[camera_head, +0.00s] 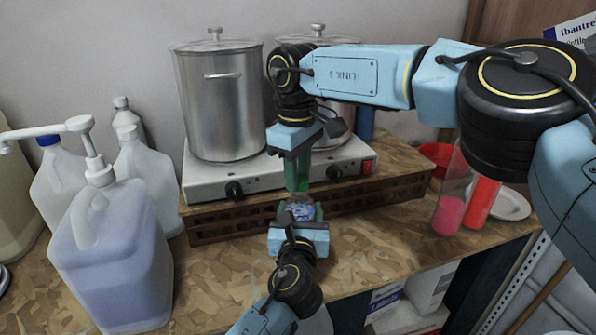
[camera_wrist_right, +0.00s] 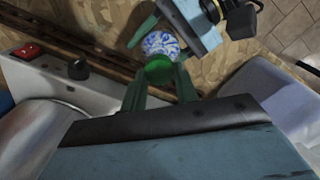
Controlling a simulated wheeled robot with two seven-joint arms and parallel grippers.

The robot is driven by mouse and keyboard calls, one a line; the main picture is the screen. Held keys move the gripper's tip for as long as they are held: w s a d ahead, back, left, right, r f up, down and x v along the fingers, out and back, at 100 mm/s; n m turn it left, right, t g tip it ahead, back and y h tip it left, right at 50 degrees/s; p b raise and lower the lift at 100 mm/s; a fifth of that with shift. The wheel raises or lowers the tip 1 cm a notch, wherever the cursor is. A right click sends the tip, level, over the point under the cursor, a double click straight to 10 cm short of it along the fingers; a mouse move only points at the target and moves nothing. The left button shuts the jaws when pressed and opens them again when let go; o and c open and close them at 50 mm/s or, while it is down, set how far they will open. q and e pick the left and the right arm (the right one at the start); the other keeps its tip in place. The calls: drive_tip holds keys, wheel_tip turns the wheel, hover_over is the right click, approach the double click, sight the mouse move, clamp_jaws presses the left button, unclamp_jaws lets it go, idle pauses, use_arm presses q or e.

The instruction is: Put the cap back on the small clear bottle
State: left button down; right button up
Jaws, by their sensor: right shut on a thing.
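The small bottle (camera_head: 301,212), with a blue-and-white pattern, stands between the fingers of my left gripper (camera_head: 301,213), which holds it low in front of the hob. My right gripper (camera_head: 298,188) points down from above, its green fingertips just over the bottle's top. In the right wrist view, a round green cap (camera_wrist_right: 158,70) sits between the right fingers, in line with the patterned bottle (camera_wrist_right: 160,43) beyond it. The cap hides the bottle's mouth, so I cannot tell whether they touch. In the head view the green fingers hide the cap.
A white double hob (camera_head: 210,183) with steel pots (camera_head: 220,105) stands on a brown rack behind the grippers. Large jugs, one a pump jug (camera_head: 115,250), stand at the left. Pink and red containers (camera_head: 449,215) stand at the right. The front counter between is mostly clear.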

drive_tip(key=shift+m, duration=0.9)
drive_tip(key=o, duration=0.9)
drive_tip(key=shift+r, duration=2.3)
